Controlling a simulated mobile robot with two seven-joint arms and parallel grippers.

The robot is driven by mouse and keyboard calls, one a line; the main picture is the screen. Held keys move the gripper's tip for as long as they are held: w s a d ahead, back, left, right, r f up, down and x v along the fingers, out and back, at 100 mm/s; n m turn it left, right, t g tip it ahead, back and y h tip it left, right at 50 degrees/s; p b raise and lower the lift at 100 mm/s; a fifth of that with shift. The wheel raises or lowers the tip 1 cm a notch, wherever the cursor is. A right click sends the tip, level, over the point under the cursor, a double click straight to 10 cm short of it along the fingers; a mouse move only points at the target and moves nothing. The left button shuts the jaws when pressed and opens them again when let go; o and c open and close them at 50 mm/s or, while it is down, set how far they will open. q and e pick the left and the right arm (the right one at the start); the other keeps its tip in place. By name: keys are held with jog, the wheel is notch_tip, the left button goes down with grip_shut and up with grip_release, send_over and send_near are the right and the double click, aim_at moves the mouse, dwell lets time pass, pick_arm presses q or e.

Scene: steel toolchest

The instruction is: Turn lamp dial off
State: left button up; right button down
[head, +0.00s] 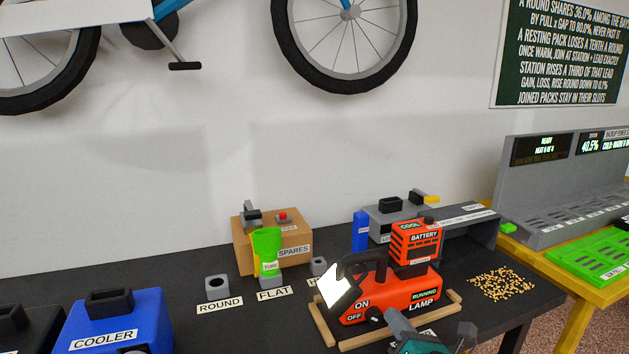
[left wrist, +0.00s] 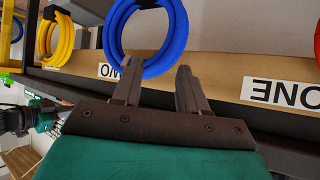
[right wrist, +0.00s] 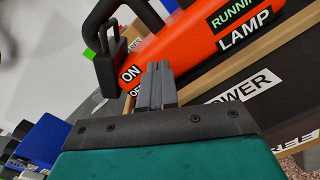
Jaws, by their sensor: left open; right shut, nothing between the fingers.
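The orange lamp (head: 405,298) sits in a wooden frame on the dark bench in the head view, its white face (head: 342,287) bright. ON and OFF labels mark its lower left side. A dark shape beside these labels looks like the dial (head: 374,314), partly covered by my right gripper (head: 386,320). The right wrist view shows the lamp (right wrist: 190,40) and the right gripper's closed, empty fingers (right wrist: 157,68) beside ON and OFF; the dial is hidden there and contact is unclear. My left gripper (left wrist: 160,72) is open, away from the lamp, near a blue coil (left wrist: 146,35).
A battery (head: 415,243) stands on the lamp. A blue cooler (head: 120,322), a spares box (head: 262,232) and small grey sockets stand left of and behind the lamp. Loose pellets (head: 503,284) lie to the right. A yellow coil (left wrist: 60,38) hangs near my left gripper.

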jog(key=shift+w+a+r, duration=0.1)
jog(key=shift+w, duration=0.45)
jog(key=shift+a, duration=0.2)
